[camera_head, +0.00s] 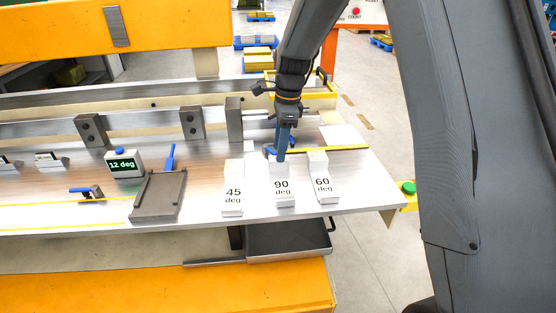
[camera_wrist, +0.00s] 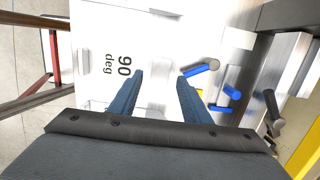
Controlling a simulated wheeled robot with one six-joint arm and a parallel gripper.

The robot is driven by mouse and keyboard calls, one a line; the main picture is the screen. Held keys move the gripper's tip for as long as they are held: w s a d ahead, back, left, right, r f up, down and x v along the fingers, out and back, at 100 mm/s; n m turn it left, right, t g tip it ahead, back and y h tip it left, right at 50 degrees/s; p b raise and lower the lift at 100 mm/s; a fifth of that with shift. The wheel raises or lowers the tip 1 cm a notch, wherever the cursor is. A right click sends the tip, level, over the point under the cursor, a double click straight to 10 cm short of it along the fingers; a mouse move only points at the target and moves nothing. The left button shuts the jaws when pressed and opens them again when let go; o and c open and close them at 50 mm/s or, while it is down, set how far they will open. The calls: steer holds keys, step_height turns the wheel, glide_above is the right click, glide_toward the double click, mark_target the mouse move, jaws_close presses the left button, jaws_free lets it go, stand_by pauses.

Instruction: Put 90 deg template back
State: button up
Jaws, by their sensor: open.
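A white block labelled "90 deg" (camera_head: 281,188) stands on the bench between similar blocks labelled "45 deg" (camera_head: 233,197) and "60 deg" (camera_head: 322,187). Its label also shows in the wrist view (camera_wrist: 118,66). My gripper (camera_head: 279,156) is at the back end of the 90 deg block. In the wrist view my gripper (camera_wrist: 160,75) has its two blue fingers apart over a white surface, with nothing visibly clamped between them. I cannot tell whether a separate template piece sits on the block or whether the fingers touch it.
Blue-handled clamps (camera_wrist: 203,69) lie close to my right finger. A grey plate fixture (camera_head: 158,196) and a display reading "12 deg" (camera_head: 124,164) stand to the left. A dark tray (camera_head: 288,240) hangs below the bench's front edge.

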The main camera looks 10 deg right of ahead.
step_height(320, 180, up, 6)
steer(key=r+b, duration=0.1)
steer(key=b, duration=0.1)
steer(key=s+d+f+n, duration=0.3)
steer(key=s+n, duration=0.3)
steer(key=s, duration=0.2)
steer(key=s+d+f+n+t+h, duration=0.1)
steer(key=s+d+f+n, duration=0.2)
steer(key=s+n, duration=0.3)
steer(key=s+d+f+n, duration=0.2)
steer(key=s+d+n, duration=0.2)
steer(key=s, duration=0.7)
steer(key=shift+d+f+n, duration=0.2)
steer(key=shift+f+n, duration=0.2)
steer(key=shift+n, duration=0.6)
